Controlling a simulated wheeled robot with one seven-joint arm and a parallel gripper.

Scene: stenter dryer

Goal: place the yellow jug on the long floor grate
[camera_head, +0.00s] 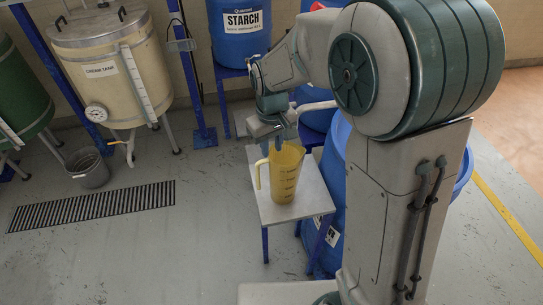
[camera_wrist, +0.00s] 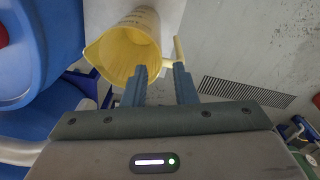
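The yellow jug (camera_head: 284,178) stands upright on a small light-topped stand with blue legs. Its handle (camera_head: 260,175) is on the left side, and its open mouth shows in the wrist view (camera_wrist: 125,55). My gripper (camera_head: 279,140) is just above the jug's rim, pointing down. In the wrist view the two fingers (camera_wrist: 161,72) are apart, with the rim's handle side near the gap between them. I cannot tell whether they touch the jug. The long floor grate (camera_head: 92,206) is a dark slatted strip on the left floor; it also shows in the wrist view (camera_wrist: 246,92).
A grey bucket (camera_head: 87,168) stands behind the grate, near the cream tank (camera_head: 110,70). Blue barrels (camera_head: 330,205) stand close to the right of the stand (camera_head: 313,197). A blue starch drum (camera_head: 240,40) is behind. The floor between stand and grate is clear.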

